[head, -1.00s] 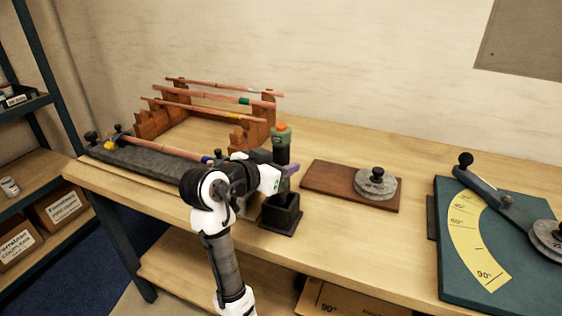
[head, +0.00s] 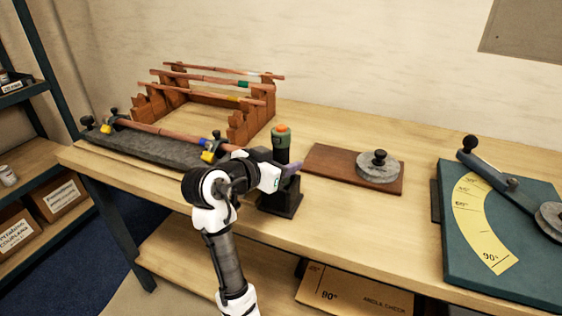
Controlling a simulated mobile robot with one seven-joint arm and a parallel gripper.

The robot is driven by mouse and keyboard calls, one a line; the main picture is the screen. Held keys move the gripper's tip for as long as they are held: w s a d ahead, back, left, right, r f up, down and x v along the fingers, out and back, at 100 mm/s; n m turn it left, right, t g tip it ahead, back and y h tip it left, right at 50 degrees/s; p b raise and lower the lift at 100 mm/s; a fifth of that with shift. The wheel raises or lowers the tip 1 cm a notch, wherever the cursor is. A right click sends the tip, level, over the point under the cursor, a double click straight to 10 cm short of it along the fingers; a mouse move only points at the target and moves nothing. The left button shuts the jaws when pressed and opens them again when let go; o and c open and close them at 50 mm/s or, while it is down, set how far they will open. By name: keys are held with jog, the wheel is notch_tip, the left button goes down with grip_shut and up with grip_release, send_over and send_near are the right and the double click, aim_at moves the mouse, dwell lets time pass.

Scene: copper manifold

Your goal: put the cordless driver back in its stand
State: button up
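The cordless driver (head: 281,143), with a dark and green body and an orange top, stands upright at the bench's front edge. Its lower part is at the mouth of its dark square stand (head: 281,205) and seems to go down into it. The gripper and the driver hide the stand's opening, so I cannot tell how deep it sits. My gripper (head: 290,169) reaches in from the left at the driver's lower body, just above the stand. It looks shut around the driver, though its fingers are small and partly hidden.
A wooden rack (head: 238,124) with copper tubes stands behind left. A long grey fixture (head: 150,148) holding another tube lies left of my arm. Bare bench lies between.

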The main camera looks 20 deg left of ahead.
jog(key=shift+o, duration=1.1)
jog(key=shift+f, duration=0.1)
jog(key=b+v, duration=0.2)
jog(key=v, duration=1.1)
jog(key=shift+s, duration=0.35)
jog(key=shift+a, duration=0.1)
